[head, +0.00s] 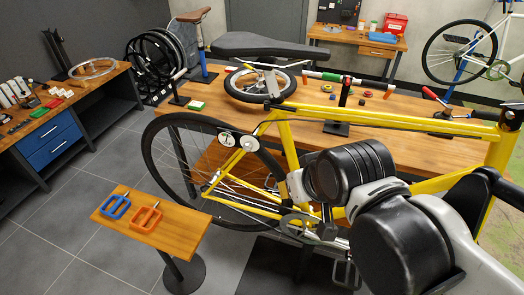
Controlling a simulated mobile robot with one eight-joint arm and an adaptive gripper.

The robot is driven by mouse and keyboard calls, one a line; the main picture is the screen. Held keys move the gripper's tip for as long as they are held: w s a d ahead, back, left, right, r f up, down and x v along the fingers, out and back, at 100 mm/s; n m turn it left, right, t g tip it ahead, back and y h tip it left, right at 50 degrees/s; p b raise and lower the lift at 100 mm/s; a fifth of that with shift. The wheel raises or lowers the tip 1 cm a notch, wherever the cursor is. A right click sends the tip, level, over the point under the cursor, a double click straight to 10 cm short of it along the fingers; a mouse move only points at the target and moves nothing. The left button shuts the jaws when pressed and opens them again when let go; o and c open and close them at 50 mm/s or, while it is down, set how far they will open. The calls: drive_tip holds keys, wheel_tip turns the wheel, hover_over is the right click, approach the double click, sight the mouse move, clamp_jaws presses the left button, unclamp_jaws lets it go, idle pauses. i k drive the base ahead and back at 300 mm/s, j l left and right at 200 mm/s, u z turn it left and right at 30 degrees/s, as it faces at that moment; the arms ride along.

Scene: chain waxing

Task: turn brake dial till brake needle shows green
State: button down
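A yellow bicycle (390,118) stands across the middle of the head view. Two small round pale discs with dark marks sit side by side at its rear wheel, a left disc (227,140) and a right disc (249,143). They may be the brake dial and its gauge; I cannot tell which is which, and no needle or green zone is readable. My arm, with large black joints, covers the bicycle's middle right. My gripper is mostly hidden near the crank, with only a thin dark part possibly showing, so its fingers and grip cannot be made out. The discs are left of my arm, apart from it.
A long workbench (400,110) with parts stands behind the bicycle. A side bench (45,118) is at left. Grey floor between them is clear.

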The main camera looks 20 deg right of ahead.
sight(247, 146)
drive_tip(key=j, duration=0.45)
drive_tip(key=k+j, duration=0.15)
drive_tip(key=j, duration=0.25)
drive_tip(key=j+z, duration=0.1)
drive_tip(key=j, duration=0.35)
drive_tip(key=k, duration=0.05)
